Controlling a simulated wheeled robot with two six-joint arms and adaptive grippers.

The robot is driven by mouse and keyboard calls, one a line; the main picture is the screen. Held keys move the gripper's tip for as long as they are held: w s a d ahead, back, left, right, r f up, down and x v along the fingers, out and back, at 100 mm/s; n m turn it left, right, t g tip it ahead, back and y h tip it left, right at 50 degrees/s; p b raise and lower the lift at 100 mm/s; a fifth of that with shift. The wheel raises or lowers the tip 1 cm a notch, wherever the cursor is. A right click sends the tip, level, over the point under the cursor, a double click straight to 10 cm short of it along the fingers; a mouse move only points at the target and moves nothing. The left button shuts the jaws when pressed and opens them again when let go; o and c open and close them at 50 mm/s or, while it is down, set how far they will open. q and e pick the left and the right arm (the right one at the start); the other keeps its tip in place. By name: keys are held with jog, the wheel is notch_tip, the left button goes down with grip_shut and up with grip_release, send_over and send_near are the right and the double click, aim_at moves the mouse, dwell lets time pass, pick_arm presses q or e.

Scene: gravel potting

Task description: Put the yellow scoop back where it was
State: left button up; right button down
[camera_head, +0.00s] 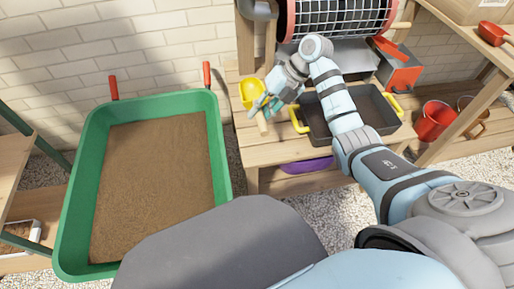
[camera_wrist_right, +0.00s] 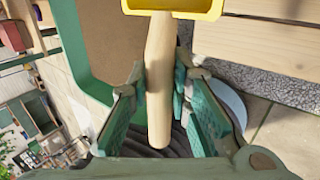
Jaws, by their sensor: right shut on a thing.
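The yellow scoop (camera_head: 251,92) has a wooden handle and shows over the left part of the wooden bench (camera_head: 262,151). My right gripper (camera_head: 266,108) is shut on its wooden handle. In the right wrist view the handle (camera_wrist_right: 159,70) stands between the green finger pads of the right gripper (camera_wrist_right: 160,100), with the yellow scoop bowl (camera_wrist_right: 172,8) at the top edge, mostly cut off. I cannot tell whether the scoop touches the bench. My left gripper is not in view.
A black tray with yellow handles (camera_head: 375,111) is right of the scoop, partly behind my arm. A green trough of brown soil (camera_head: 218,150) stands left. A mesh drum (camera_head: 340,15) is behind, a red bucket (camera_head: 434,121) right. A purple item (camera_head: 307,165) lies below.

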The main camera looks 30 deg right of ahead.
notch_tip(320, 180, down, 16)
jog(key=b, duration=0.6)
jog(key=shift+r, duration=0.25)
jog(key=shift+f, duration=0.25)
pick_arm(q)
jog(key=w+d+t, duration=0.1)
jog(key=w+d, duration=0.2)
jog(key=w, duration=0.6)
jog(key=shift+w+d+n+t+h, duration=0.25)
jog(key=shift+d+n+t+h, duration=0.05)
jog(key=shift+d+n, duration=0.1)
pick_arm(e)
jog(key=shift+r, duration=0.1)
jog(key=c, duration=1.5)
grip_release()
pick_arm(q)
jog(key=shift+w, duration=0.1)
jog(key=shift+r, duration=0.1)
